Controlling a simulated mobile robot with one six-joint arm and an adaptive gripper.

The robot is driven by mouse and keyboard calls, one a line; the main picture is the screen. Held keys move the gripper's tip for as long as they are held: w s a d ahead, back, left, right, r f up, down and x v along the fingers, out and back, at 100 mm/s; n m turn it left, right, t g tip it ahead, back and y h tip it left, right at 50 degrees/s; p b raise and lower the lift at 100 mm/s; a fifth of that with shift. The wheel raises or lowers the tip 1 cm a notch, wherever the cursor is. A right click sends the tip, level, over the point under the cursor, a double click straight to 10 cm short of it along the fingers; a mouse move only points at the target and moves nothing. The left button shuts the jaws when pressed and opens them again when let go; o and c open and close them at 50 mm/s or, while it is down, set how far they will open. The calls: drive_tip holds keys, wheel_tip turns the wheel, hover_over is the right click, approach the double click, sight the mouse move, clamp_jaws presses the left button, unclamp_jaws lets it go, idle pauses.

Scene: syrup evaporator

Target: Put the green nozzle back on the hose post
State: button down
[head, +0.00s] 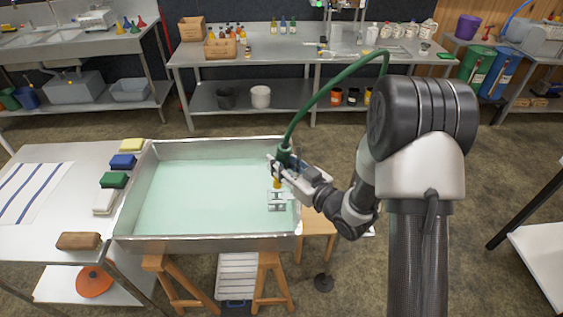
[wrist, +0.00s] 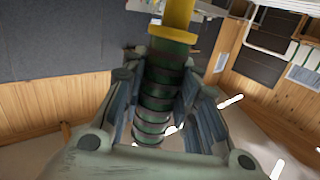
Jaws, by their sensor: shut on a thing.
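The green nozzle (head: 284,156) is upright in my gripper (head: 284,171), above the right side of the pan. Its green hose (head: 318,98) arches up to the right and passes behind my arm. A yellow collar (head: 277,183) shows below the grip, with a pale metal piece (head: 277,200) under it. In the wrist view, my gripper (wrist: 160,85) has a finger on each side of the nozzle's dark, ribbed, green-ringed body (wrist: 158,95); the yellow collar (wrist: 179,15) is at the top. I cannot make out the hose post for certain.
The wide metal pan (head: 190,244) holds pale green liquid and stands on wooden trestles. Coloured blocks (head: 113,180) and a brown brush (head: 78,240) lie on the left table. A long steel bench (head: 290,55) with bottles stands behind. Floor is open between pan and bench.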

drive_tip(key=shift+r+n+g+h+p, duration=0.1)
drive_tip(key=shift+n+g+h+p, duration=0.35)
drive_tip(key=shift+p, duration=0.9)
drive_tip(key=shift+f+g, duration=0.2)
drive_tip(key=shift+g, duration=0.05)
drive_tip(key=shift+f+b, duration=0.95)
drive_tip(key=shift+b, duration=0.15)
drive_tip(key=s+d, duration=0.5)
drive_tip(key=d, duration=0.6)
drive_tip(key=s+d+p, duration=0.1)
drive_tip(key=s+d, duration=0.5)
drive_tip(key=d, duration=0.6)
drive_tip(key=shift+s, duration=0.25)
drive_tip(key=shift+f, duration=0.2)
